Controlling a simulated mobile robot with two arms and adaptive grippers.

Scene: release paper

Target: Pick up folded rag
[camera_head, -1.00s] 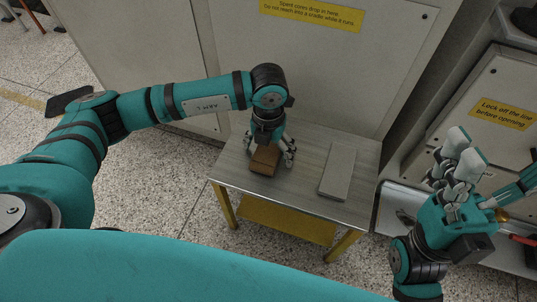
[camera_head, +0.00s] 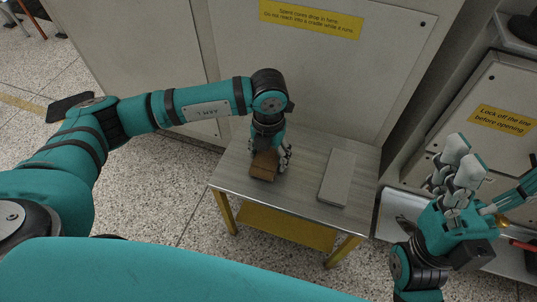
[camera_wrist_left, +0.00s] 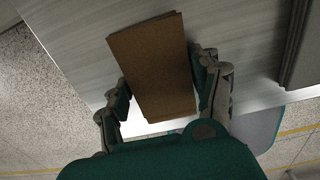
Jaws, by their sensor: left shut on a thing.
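The folded rag (camera_head: 264,167) looks like a brown, flat-sided block on the small table, toward its left side. My left gripper (camera_head: 270,157) reaches down over it from above, shut on it. In the left wrist view the brown rag (camera_wrist_left: 152,68) lies between the two fingers of the left gripper (camera_wrist_left: 163,75), one finger along each long side. Whether the rag touches the tabletop is unclear. My right gripper (camera_head: 458,165) is raised at the right, away from the table, with nothing visible in it; its finger gap is hard to judge.
The table (camera_head: 305,165) has a grey top and a yellow lower shelf (camera_head: 285,222). A flat grey slab (camera_head: 336,176) lies on its right part. A large grey cabinet (camera_head: 330,75) stands behind. A grey machine panel with a yellow label (camera_head: 502,120) is at the right.

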